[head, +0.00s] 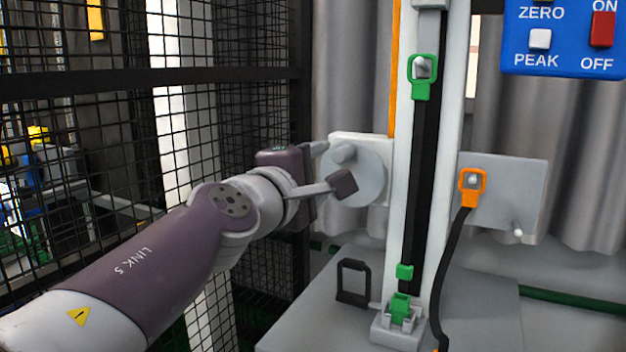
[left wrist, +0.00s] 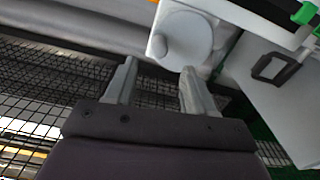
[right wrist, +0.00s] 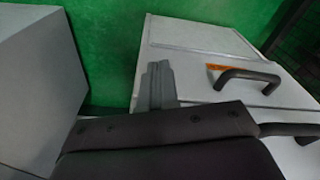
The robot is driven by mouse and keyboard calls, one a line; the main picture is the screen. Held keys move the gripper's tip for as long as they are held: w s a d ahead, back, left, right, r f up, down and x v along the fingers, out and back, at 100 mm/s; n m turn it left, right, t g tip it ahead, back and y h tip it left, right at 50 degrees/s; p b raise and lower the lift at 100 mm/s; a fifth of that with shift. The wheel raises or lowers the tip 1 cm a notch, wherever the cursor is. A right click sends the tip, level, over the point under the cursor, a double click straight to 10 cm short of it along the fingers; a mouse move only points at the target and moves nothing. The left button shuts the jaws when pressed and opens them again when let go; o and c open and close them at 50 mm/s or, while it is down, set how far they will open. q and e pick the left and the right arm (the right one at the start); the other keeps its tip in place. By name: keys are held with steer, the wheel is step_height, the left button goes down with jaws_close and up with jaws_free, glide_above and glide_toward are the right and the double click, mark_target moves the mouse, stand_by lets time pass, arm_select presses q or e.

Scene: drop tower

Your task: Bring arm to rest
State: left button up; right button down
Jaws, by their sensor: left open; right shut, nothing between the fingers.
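My left arm comes in from the left in the head view. Its gripper (head: 318,150) is beside the pale round disc (head: 368,190) with a knob (head: 343,153), on the left of the tower. In the left wrist view the two fingers (left wrist: 157,78) stand apart with nothing between them. The disc and knob show beyond the fingertips there, and I see no contact. My right gripper is outside the head view. In the right wrist view its fingers (right wrist: 155,85) are together and empty, in front of a light grey box with a black handle (right wrist: 250,78).
The white tower (head: 448,110) carries a green latch piece (head: 421,90) high up and green parts (head: 400,308) at its foot. An orange-ended cable (head: 472,186) hangs at a grey plate (head: 515,185). Black mesh fencing (head: 120,130) stands close to my left arm.

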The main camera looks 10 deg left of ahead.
arm_select(q)
steer(key=shift+s+a, duration=0.25)
steer(key=shift+s, duration=0.45)
